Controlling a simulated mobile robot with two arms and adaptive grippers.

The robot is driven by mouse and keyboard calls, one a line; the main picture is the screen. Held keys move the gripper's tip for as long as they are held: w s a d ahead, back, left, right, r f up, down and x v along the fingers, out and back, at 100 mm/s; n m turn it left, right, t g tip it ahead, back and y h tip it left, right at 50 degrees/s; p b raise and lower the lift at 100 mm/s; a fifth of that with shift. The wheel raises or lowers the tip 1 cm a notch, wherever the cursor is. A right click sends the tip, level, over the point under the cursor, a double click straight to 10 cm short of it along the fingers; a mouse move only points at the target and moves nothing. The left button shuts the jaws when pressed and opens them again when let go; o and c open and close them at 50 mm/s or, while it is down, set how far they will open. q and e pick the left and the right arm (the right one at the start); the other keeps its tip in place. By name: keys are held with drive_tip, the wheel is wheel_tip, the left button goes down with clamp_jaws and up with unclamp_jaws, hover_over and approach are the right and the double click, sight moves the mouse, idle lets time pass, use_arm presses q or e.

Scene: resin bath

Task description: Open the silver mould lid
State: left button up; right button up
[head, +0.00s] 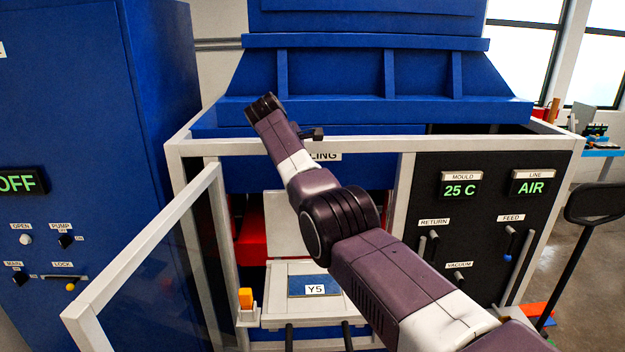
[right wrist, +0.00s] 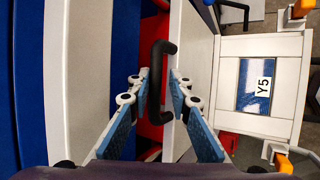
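A pale silver upright panel (right wrist: 192,60), which looks like the mould lid, stands behind the tray in the right wrist view. In the head view its face (head: 283,222) is partly covered by my right arm. A black bar handle (right wrist: 154,95) stands at its edge in the right wrist view. My right gripper (right wrist: 160,76) is open, its two fingers on either side of the handle. I see gaps between fingers and bar; contact at the tips is unclear. The head view hides these fingertips behind the arm. My left gripper is not in view.
A white tray with a blue Y5 plate (head: 314,286) lies in front of the panel, with an orange clip (head: 246,298) at its left. An open framed door (head: 140,262) stands left. A black control panel (head: 480,230) is right, a blue cabinet (head: 95,110) far left.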

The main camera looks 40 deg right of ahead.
drive_tip(key=v, duration=1)
drive_tip(key=shift+a+r, duration=0.25)
